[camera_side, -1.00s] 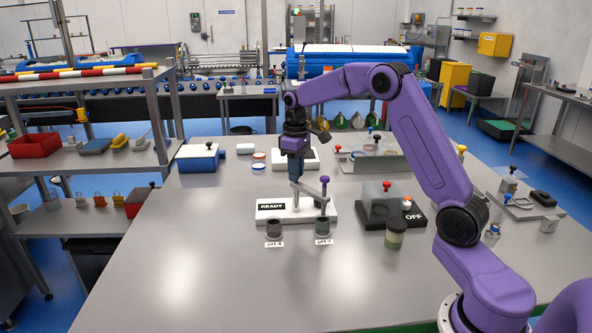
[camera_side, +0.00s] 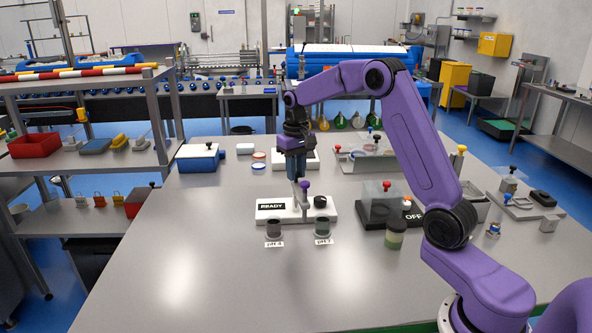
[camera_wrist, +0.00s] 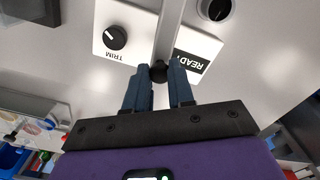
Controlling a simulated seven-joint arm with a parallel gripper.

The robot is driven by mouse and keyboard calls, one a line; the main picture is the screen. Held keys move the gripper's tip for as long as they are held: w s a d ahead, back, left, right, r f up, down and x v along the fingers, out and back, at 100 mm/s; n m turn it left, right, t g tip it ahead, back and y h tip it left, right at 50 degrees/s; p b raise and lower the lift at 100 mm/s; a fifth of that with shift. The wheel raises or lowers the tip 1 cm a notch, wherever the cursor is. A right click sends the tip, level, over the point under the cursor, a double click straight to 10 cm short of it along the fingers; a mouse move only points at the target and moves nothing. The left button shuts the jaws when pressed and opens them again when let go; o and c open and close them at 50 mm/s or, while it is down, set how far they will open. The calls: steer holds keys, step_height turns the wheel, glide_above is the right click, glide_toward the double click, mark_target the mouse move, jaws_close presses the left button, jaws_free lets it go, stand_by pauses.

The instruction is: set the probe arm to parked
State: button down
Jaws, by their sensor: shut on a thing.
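The white meter base (camera_side: 268,218) carries a black READY display (camera_side: 271,206) and a dark TRIM knob (camera_side: 320,201). My gripper (camera_side: 297,183) points down at the bar. In the wrist view, my gripper (camera_wrist: 160,86) is shut on a dark knob (camera_wrist: 158,71) at the bar's near end. Two cups, pH 4 (camera_side: 274,229) and pH 7 (camera_side: 322,228), stand in front of the base. The probe's lower tip is not clear.
A dark box marked OFF with a clear cover (camera_side: 378,202) and a lidded jar (camera_side: 395,234) stand to the right. A blue box (camera_side: 199,160) and small dishes (camera_side: 258,164) lie behind left. The front left of the table is clear.

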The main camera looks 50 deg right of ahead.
steer(key=shift+r+m, duration=0.1)
steer(key=shift+m, duration=0.5)
steer(key=c, duration=1)
jaws_free()
step_height(320, 180, up, 17)
steer(key=shift+r, duration=0.2)
steer(key=shift+a, duration=0.1)
